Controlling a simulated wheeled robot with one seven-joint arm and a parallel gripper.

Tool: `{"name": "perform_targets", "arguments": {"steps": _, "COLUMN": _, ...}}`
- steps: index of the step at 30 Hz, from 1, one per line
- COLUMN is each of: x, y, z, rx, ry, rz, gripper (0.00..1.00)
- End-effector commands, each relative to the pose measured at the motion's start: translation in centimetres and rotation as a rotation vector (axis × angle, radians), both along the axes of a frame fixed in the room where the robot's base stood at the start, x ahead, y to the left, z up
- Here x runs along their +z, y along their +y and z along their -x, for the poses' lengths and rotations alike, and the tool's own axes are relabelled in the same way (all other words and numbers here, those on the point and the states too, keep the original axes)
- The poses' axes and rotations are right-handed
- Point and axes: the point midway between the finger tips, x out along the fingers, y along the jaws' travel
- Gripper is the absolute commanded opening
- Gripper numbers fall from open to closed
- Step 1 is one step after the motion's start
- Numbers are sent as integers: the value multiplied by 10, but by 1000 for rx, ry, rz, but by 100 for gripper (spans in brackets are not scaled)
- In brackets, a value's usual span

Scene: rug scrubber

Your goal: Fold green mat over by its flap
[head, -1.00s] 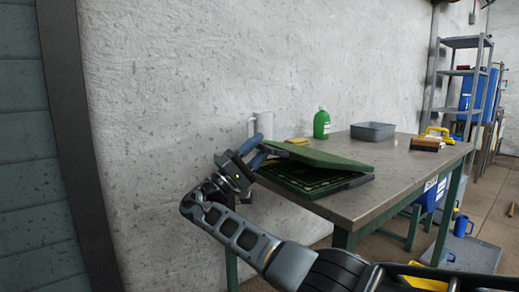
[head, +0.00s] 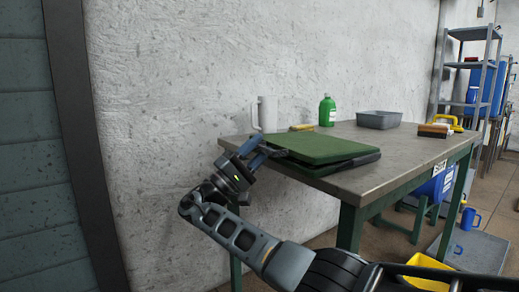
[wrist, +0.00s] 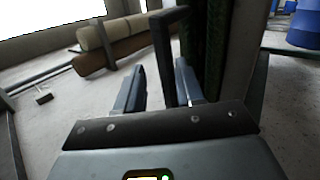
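The green mat (head: 318,148) lies folded on the near left part of the metal table, its upper half resting almost flat over the lower half. A dark edge of the lower half shows at the right. My gripper (head: 266,150) is at the mat's left edge. In the wrist view, the fingers of my gripper (wrist: 158,88) stand apart. A dark bar-like loop (wrist: 164,48), apparently the flap, lies between them, with a visible gap on the left. The mat's green side (wrist: 190,40) shows just beyond the right finger.
On the table (head: 392,172) are a white mug (head: 267,114), a yellow-topped block (head: 301,127), a green bottle (head: 327,111), a grey tray (head: 379,120) and a brush (head: 433,130). The wall stands close behind. The table's front right is clear.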

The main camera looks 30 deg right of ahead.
Motion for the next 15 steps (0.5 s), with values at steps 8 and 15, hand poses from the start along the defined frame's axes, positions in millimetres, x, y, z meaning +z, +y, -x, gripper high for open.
{"name": "perform_targets", "arguments": {"steps": 8, "x": -20, "y": 5, "z": 0, "rx": 0, "ry": 0, "rz": 0, "gripper": 36}}
{"name": "perform_targets", "arguments": {"steps": 15, "x": -28, "y": 7, "z": 0, "rx": -1, "ry": -1, "rz": 0, "gripper": 36}}
